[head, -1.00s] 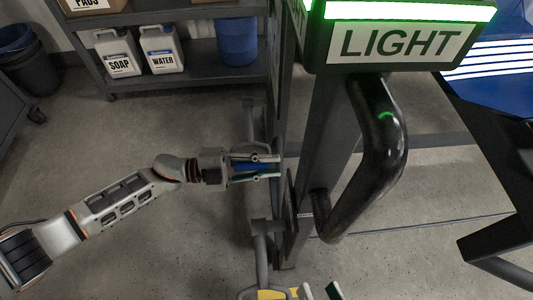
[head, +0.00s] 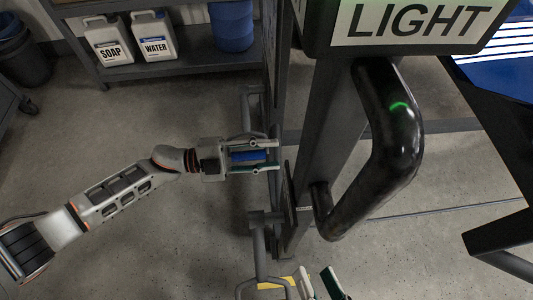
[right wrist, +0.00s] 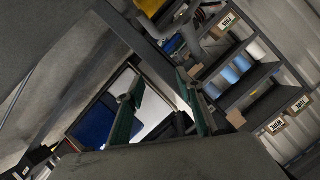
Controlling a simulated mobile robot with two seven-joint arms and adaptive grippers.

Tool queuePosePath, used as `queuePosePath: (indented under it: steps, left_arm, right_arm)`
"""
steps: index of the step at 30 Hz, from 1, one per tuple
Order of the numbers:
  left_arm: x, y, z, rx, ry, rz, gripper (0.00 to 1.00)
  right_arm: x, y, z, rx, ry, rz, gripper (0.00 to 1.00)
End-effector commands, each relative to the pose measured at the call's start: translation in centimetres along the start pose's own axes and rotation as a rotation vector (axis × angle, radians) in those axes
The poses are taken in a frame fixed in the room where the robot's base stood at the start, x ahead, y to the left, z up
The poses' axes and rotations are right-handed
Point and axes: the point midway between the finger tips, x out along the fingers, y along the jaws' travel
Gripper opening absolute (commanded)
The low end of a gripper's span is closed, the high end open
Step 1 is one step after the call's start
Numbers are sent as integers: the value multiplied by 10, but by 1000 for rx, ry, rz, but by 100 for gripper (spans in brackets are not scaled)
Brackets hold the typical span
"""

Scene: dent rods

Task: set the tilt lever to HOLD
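My left gripper (head: 262,157) reaches in from the left in the head view, at the side of a dark upright frame (head: 305,150). Its two fingers are spread, with a gap between them. A blue piece (head: 248,156) shows between the fingers; I cannot tell whether it is gripped or merely behind. My right gripper (head: 318,288) is at the bottom edge of the head view, mostly cut off. In the right wrist view its green-padded fingers (right wrist: 160,112) are wide apart, with nothing held. I cannot make out the tilt lever or a HOLD mark for certain.
A LIGHT sign box (head: 410,22) and a thick black curved handle (head: 385,145) stand right of the frame. A grey shelf (head: 180,68) with soap and water jugs is behind. A blue table-like surface (head: 500,60) is at right. Open floor lies left.

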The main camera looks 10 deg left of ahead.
Motion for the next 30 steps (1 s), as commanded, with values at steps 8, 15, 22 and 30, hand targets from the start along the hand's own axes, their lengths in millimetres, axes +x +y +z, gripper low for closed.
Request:
queuePosePath:
  steps: [8, 15, 22, 30]
  left_arm:
    - [-8, 2, 10, 1, -27, 4, 34]
    - [-36, 3, 10, -1, -29, 8, 34]
    - [-82, 3, 7, 0, -23, 8, 34]
    - [-117, 1, 4, 1, -17, 6, 34]
  right_arm:
    - [0, 1, 2, -6, -5, -1, 36]
    - [0, 1, 2, -5, -5, -1, 36]
    - [0, 1, 2, -4, -4, -1, 36]
    - [0, 1, 1, -4, -4, -1, 36]
